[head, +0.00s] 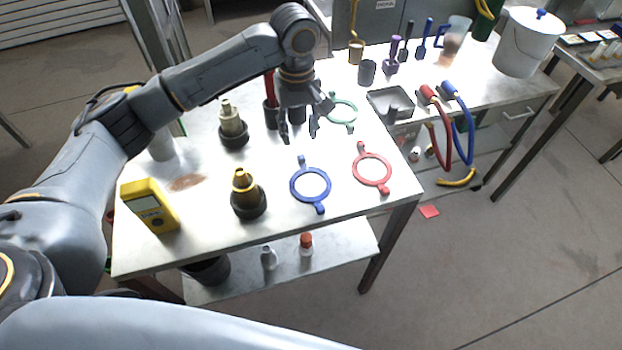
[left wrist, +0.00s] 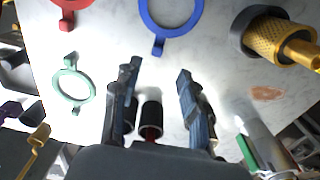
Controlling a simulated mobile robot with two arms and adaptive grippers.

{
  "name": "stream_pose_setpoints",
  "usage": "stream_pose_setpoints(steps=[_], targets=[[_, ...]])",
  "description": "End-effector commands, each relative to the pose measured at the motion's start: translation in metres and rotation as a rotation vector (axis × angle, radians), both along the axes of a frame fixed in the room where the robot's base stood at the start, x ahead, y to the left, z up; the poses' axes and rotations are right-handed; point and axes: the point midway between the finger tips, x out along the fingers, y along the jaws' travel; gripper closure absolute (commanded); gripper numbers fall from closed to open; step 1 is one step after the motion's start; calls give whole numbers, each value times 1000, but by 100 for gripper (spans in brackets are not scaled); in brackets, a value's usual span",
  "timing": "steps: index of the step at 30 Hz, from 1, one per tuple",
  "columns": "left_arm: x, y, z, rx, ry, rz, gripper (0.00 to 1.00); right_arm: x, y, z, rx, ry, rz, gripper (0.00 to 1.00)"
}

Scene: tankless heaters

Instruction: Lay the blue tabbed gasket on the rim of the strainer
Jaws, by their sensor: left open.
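The blue tabbed gasket (head: 328,187) lies flat on the table, with one tab at its far side and one at its near side. Part of it also shows in the left wrist view (left wrist: 146,20). A gold fitting in a dark round base (head: 249,204) stands left of it; its gold body looks mesh-like in the left wrist view (left wrist: 270,40). A paler similar fitting (head: 232,127) stands behind. I cannot tell for sure which is the strainer. My left gripper (head: 300,136) is open and empty above the table, behind the blue gasket, fingers pointing down. My right gripper is out of view.
A red gasket (head: 372,152) lies right of the blue one, and a green gasket (head: 354,112) lies behind. Dark cups (head: 271,116) stand close to my left gripper. A yellow meter (head: 149,206) stands at the left. The table's front edge is clear.

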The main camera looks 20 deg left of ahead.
Motion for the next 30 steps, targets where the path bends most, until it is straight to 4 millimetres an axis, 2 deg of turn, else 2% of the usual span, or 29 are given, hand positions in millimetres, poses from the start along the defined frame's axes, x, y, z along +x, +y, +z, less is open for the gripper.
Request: stream_pose_setpoints(steps=[2,5,10,15,21,27,28,30], targets=[[0,0,-13,1,3,2,57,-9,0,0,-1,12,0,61],[0,0,-23,-1,1,1,57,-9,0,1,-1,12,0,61],[1,0,-34,0,1,0,57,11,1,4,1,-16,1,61],[3,0,-59,2,2,0,57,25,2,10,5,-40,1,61],[3,0,-78,0,0,-1,57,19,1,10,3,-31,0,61],[3,0,-79,1,-1,-2,57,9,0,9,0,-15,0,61],[3,0,-79,1,-1,-2,59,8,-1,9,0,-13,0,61],[3,0,-79,0,-1,-2,73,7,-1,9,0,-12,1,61]])
